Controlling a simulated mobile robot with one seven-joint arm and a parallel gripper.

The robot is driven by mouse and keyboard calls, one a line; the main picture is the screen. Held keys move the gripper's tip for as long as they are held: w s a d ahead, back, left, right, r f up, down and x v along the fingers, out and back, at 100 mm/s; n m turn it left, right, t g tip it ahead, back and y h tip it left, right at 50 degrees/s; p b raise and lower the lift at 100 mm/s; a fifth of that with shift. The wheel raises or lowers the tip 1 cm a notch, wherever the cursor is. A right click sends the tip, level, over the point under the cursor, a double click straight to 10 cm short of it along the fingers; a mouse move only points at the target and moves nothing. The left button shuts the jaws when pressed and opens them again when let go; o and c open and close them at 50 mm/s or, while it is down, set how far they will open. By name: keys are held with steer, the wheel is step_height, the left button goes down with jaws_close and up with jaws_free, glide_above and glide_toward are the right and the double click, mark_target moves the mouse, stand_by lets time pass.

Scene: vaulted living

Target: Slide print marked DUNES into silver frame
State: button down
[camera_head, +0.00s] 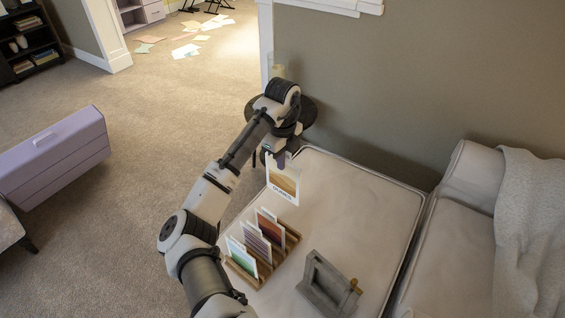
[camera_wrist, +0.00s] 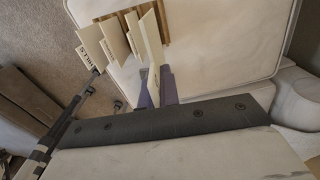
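The print marked DUNES (camera_head: 283,182) shows an orange dune-like picture with its label at the bottom edge. My gripper (camera_head: 279,158) is shut on its top edge and holds it upright above the cushioned seat. In the wrist view my gripper's purple fingers (camera_wrist: 156,92) are on either side of the print (camera_wrist: 152,45), which is seen nearly edge-on. The silver frame (camera_head: 318,287) is grey and blocky and stands tilted on the seat, to the right of and nearer than the print. A small brass-coloured piece sits at its right side. The frame does not show in the wrist view.
A wooden rack (camera_head: 285,251) on the seat (camera_head: 345,200) holds several other prints; it also shows in the wrist view (camera_wrist: 163,8). A wall stands behind the seat. A dark round table (camera_head: 308,108) is behind my arm. A blanket-covered sofa part (camera_head: 530,220) is at right.

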steer(key=shift+r+p, duration=2)
steer(key=shift+r, duration=0.15)
